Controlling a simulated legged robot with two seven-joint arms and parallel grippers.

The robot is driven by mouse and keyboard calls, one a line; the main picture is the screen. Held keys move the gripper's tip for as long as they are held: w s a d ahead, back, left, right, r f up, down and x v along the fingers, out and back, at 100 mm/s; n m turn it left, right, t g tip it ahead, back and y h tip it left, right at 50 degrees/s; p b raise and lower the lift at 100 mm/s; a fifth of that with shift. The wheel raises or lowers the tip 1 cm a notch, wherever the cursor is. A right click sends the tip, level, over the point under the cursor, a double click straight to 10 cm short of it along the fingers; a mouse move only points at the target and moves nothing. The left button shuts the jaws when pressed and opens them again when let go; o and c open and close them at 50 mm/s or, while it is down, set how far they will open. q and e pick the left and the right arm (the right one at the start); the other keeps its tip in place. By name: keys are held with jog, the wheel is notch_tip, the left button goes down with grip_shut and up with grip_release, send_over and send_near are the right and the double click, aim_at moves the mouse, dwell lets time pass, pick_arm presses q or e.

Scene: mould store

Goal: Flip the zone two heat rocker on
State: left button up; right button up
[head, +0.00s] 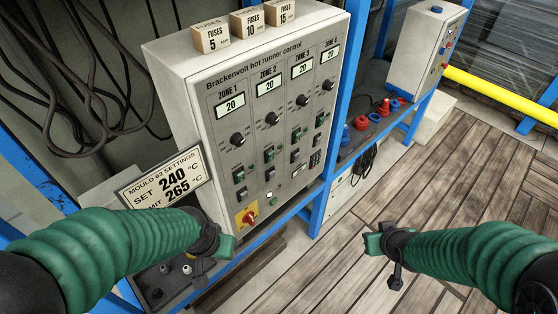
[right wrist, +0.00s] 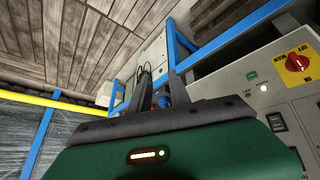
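The grey hot runner control box (head: 215,150) stands upright left of centre in the head view. Its zone 2 column has a display (head: 268,86) reading 20, a black knob (head: 271,118) and two dark rockers below, the upper rocker (head: 269,154) and the lower rocker (head: 270,174). The small labels and the rocker positions are too small to read. My left gripper (head: 222,248) is below and in front of the box, apart from the rockers; its opening is unclear. My right gripper (head: 378,250) is over the floor to the right, empty. Its dark fingers (right wrist: 156,92) show a gap in the right wrist view.
A red and yellow rotary switch (head: 248,217) sits low on the box. A settings sign (head: 165,180) stands left of it. Fuse boxes (head: 248,23) are on top. Blue frame posts (head: 340,70) and a yellow rail (head: 490,88) stand right. The plank floor (head: 440,190) is clear.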

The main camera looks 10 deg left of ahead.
jog(key=w+a+n+t+y, duration=0.1)
jog(key=w, duration=0.1)
jog(key=w+a+n+t+y, duration=0.1)
jog(key=w+a, duration=0.1)
jog(key=w, duration=0.1)
jog(key=w+a+f+n+t+y, duration=0.1)
jog(key=w+a, duration=0.1)
jog(key=shift+w+a, duration=0.15)
jog(key=shift+w, duration=0.05)
grip_shut()
jog(key=a+r+n+t+y+b, duration=0.1)
jog(key=a+r+n+t+y, duration=0.25)
jog(key=a+y, duration=0.5)
jog(key=s+r+y, duration=0.1)
jog(key=s+a+r+y, duration=0.1)
jog(key=r+y, duration=0.1)
jog(key=s+a+r+n+y, duration=0.1)
jog(key=y, duration=0.1)
jog(key=shift+s+a+r, duration=0.1)
jog(key=shift+a+r, duration=0.05)
jog(key=shift+a, duration=0.1)
